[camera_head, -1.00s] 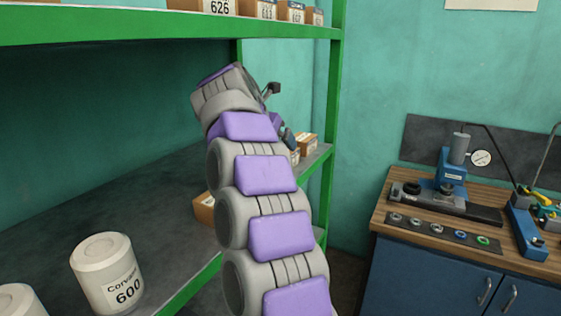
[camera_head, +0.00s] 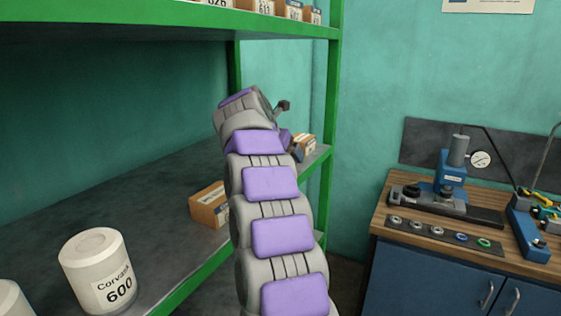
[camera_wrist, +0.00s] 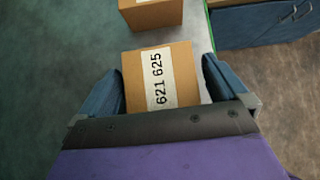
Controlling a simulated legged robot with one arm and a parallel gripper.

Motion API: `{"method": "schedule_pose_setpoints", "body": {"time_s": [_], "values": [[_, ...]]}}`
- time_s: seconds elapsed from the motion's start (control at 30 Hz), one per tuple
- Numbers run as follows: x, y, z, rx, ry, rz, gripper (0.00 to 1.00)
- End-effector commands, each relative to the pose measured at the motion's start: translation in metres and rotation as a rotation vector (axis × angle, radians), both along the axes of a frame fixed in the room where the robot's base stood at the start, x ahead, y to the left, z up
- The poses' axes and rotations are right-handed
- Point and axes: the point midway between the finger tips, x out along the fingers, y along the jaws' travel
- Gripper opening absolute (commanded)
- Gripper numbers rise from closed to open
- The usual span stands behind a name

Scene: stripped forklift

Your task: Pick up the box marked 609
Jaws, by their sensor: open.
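No label reading 609 is legible in either view. In the wrist view a cardboard box (camera_wrist: 168,78) with a white label reading "621 625" lies between the two blue fingers of my gripper (camera_wrist: 163,70). The fingers are open, and I cannot tell whether they touch it. A second cardboard box (camera_wrist: 152,13) is beyond it at the top edge, its label unreadable. In the head view my arm hides most of my gripper. One brown box (camera_head: 209,204) lies on the middle shelf left of my arm, and another (camera_head: 303,147) is at the shelf's far end.
White tubs stand at the front left of the grey shelf (camera_head: 150,200), one tub (camera_head: 97,268) marked 600. A green upright (camera_head: 333,130) stands right of my arm. More boxes (camera_head: 265,7) sit on the upper shelf. A workbench (camera_head: 450,235) with tools is at the right.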

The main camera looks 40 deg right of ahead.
Motion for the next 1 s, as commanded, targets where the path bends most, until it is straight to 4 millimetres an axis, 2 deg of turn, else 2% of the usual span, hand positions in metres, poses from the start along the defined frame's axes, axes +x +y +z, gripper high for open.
{"method": "schedule_pose_setpoints", "body": {"time_s": [0.07,0.7,1.0], "values": [[0.0001,0.0003,0.0002,0.000,0.000,0.000,0.99],[-0.0001,0.0002,0.0004,0.000,0.000,0.000,0.39],[0.0003,0.0004,0.0021,0.000,-0.001,0.001,0.39]]}}
